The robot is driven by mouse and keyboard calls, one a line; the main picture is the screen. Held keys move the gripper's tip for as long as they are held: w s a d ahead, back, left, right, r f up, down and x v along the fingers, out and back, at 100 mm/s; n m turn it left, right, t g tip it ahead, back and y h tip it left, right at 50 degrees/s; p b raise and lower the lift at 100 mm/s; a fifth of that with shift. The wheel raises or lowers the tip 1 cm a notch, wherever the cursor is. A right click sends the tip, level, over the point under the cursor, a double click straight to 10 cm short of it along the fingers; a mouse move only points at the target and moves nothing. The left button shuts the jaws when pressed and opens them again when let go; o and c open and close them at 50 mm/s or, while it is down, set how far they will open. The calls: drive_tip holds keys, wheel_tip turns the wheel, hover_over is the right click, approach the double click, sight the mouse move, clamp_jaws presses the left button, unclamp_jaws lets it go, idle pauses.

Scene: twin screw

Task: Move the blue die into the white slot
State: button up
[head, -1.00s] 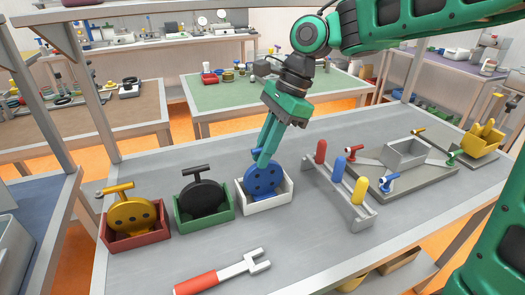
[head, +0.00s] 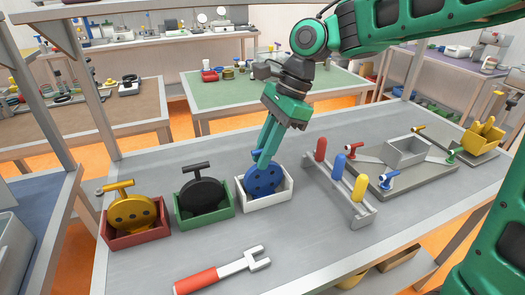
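The blue die (head: 263,181) is a round disc with dark holes and a bar handle on top. It stands in the white slot (head: 268,203), an open box at the middle of the bench, with its lower part hidden by the front wall. I cannot tell whether it rests on the slot's floor. My gripper (head: 262,162) points down from above, its green fingers close together on the die's handle. The fingers hide most of the handle; its left end shows beside them.
A black die (head: 204,198) in a green slot (head: 206,222) and a yellow die (head: 132,214) in a red slot (head: 136,239) stand to the left. A rack with coloured pegs (head: 340,193) stands close on the right. A red-handled wrench (head: 222,273) lies in front.

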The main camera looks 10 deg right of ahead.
drive_tip(key=o, duration=0.4)
drive_tip(key=shift+r, duration=0.1)
drive_tip(key=v, duration=1)
drive_tip(key=shift+r, duration=0.25)
drive_tip(key=shift+w+d, duration=0.1)
drive_tip(key=shift+d, duration=0.05)
